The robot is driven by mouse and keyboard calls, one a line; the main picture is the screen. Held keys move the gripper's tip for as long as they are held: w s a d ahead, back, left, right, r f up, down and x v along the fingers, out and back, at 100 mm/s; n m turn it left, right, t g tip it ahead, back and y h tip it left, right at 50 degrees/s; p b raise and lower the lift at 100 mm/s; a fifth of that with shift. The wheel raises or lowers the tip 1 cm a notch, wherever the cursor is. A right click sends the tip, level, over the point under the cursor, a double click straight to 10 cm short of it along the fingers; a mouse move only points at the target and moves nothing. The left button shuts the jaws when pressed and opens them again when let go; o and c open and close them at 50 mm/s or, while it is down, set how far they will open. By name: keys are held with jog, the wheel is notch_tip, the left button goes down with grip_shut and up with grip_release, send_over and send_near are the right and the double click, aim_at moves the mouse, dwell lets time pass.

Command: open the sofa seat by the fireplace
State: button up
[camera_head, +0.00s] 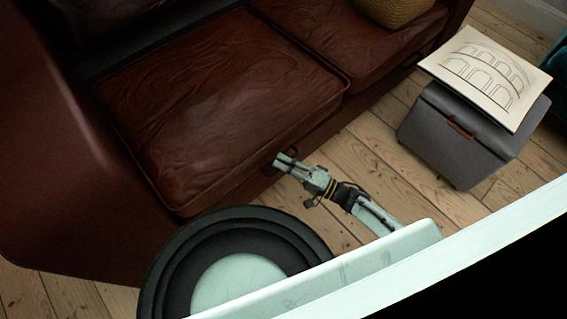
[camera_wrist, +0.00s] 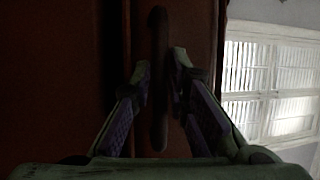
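The brown leather sofa has two seats side by side in the head view. The near left seat (camera_head: 215,95) lies flat and closed, and the far right seat (camera_head: 350,40) is also flat. My gripper (camera_head: 283,163) is at the front edge of the left seat, near its right part. In the dark wrist view, a long bar-like handle (camera_wrist: 158,85) stands between the fingers of my gripper (camera_wrist: 161,75). The fingers are apart, one on each side of the handle, and do not appear closed on it. No fireplace is in view.
A grey box stool (camera_head: 455,135) with a drawing (camera_head: 487,75) on top stands on the floorboards (camera_head: 375,155) at right. A tan cushion (camera_head: 395,8) lies on the right seat. The sofa's armrest (camera_head: 60,150) is at left. White window-like panels (camera_wrist: 270,80) show in the wrist view.

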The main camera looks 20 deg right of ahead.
grip_shut()
dwell(0.3)
jog(key=shift+r, duration=0.1)
